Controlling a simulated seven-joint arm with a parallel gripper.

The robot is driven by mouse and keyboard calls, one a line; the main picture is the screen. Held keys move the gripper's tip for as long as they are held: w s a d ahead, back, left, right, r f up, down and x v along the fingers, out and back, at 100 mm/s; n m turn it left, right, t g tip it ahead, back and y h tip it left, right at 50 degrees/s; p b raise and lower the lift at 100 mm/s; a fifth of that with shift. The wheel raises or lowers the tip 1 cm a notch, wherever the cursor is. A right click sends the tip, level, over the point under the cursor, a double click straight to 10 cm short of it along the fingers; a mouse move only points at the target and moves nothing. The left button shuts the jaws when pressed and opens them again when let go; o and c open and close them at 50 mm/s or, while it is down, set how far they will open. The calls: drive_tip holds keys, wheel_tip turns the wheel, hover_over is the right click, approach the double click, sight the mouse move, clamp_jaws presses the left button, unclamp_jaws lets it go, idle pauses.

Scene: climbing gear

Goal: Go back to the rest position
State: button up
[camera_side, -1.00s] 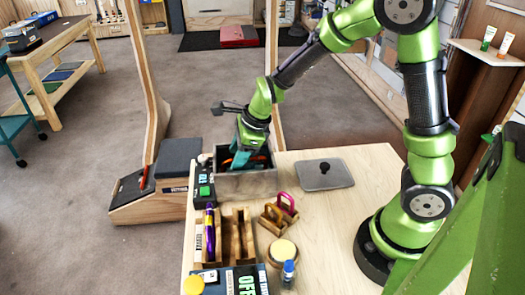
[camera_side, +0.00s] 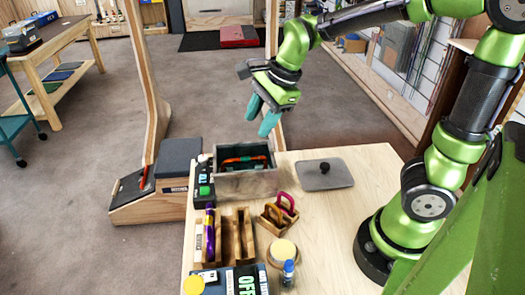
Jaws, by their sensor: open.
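My gripper (camera_side: 262,125) is in the air above the far end of the wooden table (camera_side: 345,215). Its two teal fingers point down and are apart, with nothing between them. Below it and a little to the left stands a grey open box (camera_side: 247,185). An orange and dark item (camera_side: 245,159) lies inside the box; what else is in there is hard to make out.
A grey lid with a black knob (camera_side: 325,175) lies right of the box. A wooden holder (camera_side: 237,238), a small wooden rack with a pink piece (camera_side: 285,204), a round tin (camera_side: 283,251) and a small blue-capped bottle (camera_side: 288,272) stand nearer. The table's right side is clear.

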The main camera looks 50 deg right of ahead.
drive_tip(key=s+a+r+n+t, duration=0.1)
drive_tip(key=s+r+n+t, duration=0.2)
drive_tip(key=s+n, duration=0.8)
drive_tip(key=r+n, duration=0.1)
drive_tip(key=n, duration=0.5)
drive_tip(key=shift+s+a, duration=0.15)
drive_tip(key=shift+s, duration=0.15)
